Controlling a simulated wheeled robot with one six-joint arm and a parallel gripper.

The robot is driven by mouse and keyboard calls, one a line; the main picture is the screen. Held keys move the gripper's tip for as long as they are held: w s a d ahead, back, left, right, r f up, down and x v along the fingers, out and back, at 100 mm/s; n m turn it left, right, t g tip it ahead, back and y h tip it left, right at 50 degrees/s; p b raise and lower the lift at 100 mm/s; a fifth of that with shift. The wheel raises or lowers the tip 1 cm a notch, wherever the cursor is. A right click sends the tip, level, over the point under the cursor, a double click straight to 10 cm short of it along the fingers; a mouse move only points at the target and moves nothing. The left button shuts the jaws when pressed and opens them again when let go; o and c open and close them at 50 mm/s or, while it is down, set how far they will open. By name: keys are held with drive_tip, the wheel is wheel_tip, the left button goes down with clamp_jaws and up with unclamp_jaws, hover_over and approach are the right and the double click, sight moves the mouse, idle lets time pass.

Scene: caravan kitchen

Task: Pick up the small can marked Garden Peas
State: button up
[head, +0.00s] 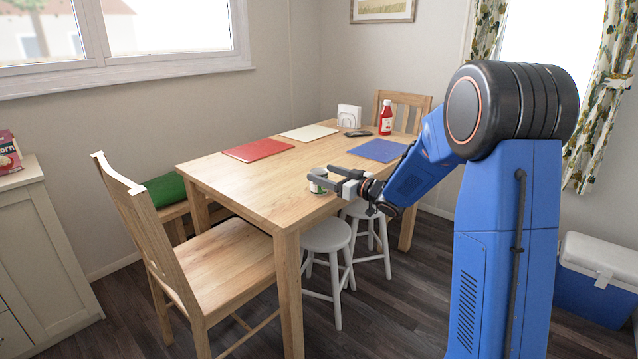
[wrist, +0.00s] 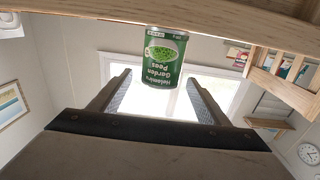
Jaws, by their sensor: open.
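The small green can marked Garden Peas (wrist: 165,58) shows in the wrist view, where the picture is upside down and the label is readable. It stands on the wooden table (head: 245,192). In the head view the can (head: 317,187) is near the table's front edge, partly hidden by my gripper (head: 321,176). My gripper is open, its two fingers reaching level over the table edge toward the can. In the wrist view the can appears between the fingertips or just beyond them, closer to the right finger; I cannot tell the exact depth. Nothing is held.
On the table lie red (head: 258,150), cream (head: 308,132) and blue (head: 378,150) placemats. A red bottle (head: 386,118) and a white napkin holder (head: 348,117) stand at the back. White stools (head: 327,237) are below my gripper; a wooden chair (head: 222,255) is at left.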

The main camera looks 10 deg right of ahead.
drive_tip(key=shift+w+a, duration=0.25)
drive_tip(key=shift+w, duration=0.15)
drive_tip(key=c, duration=1.3)
